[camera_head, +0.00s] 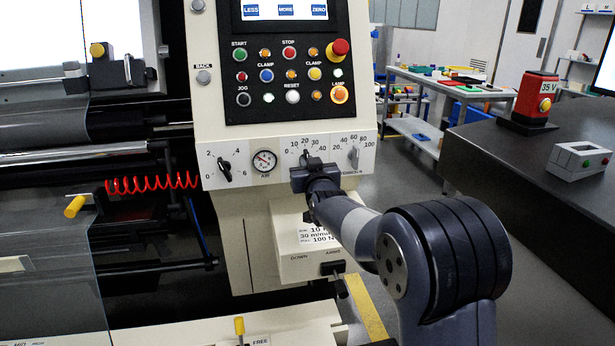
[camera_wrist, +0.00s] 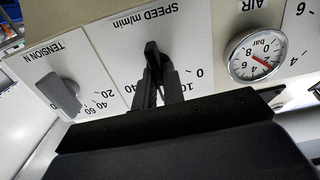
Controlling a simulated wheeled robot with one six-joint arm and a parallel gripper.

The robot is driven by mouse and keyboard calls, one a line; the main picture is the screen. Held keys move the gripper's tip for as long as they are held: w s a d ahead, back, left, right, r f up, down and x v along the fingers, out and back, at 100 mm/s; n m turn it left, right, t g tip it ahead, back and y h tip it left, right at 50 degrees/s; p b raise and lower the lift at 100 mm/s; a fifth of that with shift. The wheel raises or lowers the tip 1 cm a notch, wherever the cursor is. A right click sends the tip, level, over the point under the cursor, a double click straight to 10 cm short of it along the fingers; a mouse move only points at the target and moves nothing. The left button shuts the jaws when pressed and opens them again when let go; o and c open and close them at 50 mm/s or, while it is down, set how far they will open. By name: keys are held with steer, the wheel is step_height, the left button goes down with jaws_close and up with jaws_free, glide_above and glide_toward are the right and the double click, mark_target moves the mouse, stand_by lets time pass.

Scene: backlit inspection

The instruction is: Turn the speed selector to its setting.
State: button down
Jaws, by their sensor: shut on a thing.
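The speed selector is a dark knob (camera_head: 305,154) on the white strip below the button panel, with a scale from 0 to 40 around it. In the wrist view, the speed selector (camera_wrist: 151,48) appears under the upside-down label "SPEED m/min". My gripper (camera_head: 307,164) reaches it from the front. In the wrist view, its two dark fingers (camera_wrist: 158,82) are shut on the knob, one on each side. The fingers and gripper body hide part of the scale, so I cannot read the setting exactly.
Right of the selector is a grey tension knob (camera_head: 354,156); left are the AIR gauge (camera_head: 264,161) and a black selector (camera_head: 224,170). Buttons and a red mushroom knob (camera_head: 340,46) sit above. A dark table (camera_head: 540,200) stands at right.

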steer(key=m+b, duration=0.5)
steer(key=m, duration=0.1)
steer(key=shift+d+f, duration=0.1)
stand_by(0.4)
steer(key=c, duration=1.5)
jaws_free()
steer(key=v, duration=1)
steer(key=shift+s, duration=0.35)
